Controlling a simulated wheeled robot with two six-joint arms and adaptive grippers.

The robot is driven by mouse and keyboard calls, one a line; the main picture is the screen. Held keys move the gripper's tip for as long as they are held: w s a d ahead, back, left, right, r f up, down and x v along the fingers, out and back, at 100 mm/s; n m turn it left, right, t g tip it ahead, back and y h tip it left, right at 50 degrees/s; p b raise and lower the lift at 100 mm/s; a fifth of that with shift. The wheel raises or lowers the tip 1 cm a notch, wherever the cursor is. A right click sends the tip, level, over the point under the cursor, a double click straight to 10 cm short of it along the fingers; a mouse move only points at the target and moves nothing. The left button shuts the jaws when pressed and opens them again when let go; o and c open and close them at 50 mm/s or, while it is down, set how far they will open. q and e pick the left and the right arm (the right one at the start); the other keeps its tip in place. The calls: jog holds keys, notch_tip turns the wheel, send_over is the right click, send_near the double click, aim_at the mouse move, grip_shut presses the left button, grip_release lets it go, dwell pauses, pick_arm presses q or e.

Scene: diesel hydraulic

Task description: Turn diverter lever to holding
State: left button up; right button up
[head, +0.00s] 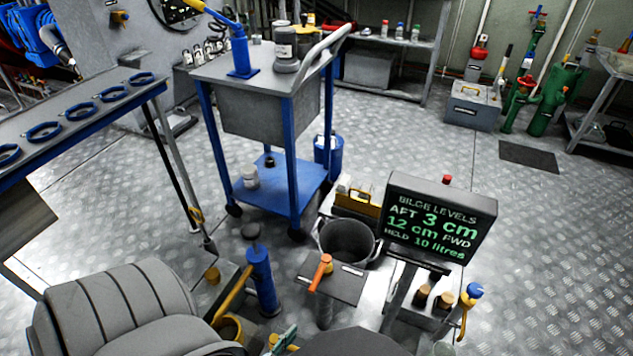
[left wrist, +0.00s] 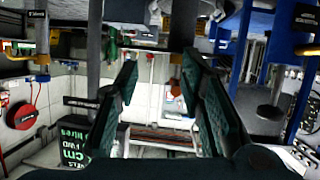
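An orange lever (head: 319,274) stands on a small grey plate (head: 345,286) in the lower middle of the head view; it looks like the diverter lever. Its position labels are too small to read. My left gripper (head: 284,340) shows only in part at the bottom edge, nearer to me than the lever and apart from it. In the left wrist view its two green fingers (left wrist: 158,100) are spread with nothing held between them. A small orange-red shape (left wrist: 174,86) shows beyond the fingers; I cannot tell whether it is the lever. My right gripper is not in view.
A bilge level display (head: 437,220) stands right of the lever, with a bucket (head: 347,243) behind it. A blue hand pump (head: 262,280) and a grey seat (head: 115,310) are to the left. A blue-legged cart (head: 262,105) stands farther back. Open floor lies right.

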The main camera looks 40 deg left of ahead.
aim_at(317, 280)
pick_arm(q)
jog(key=w+a+r+n+t+y+b, duration=0.1)
jog(key=w+a+b, duration=0.1)
jog(key=w, duration=0.3)
jog(key=w+a+r+t+y+b, duration=0.1)
jog(key=w+a, duration=0.1)
jog(key=w, duration=0.2)
jog(key=w+a+r+n+t+y+b, duration=0.1)
jog(key=w+a+b, duration=0.1)
jog(key=w, duration=0.3)
jog(key=shift+w+a+r+n+b, duration=0.15)
jog(key=shift+w+a+n+b, duration=0.2)
jog(key=shift+a, duration=0.25)
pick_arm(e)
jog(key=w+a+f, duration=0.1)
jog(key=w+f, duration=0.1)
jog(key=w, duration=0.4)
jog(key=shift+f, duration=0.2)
pick_arm(q)
jog(key=shift+c, duration=0.5)
grip_shut()
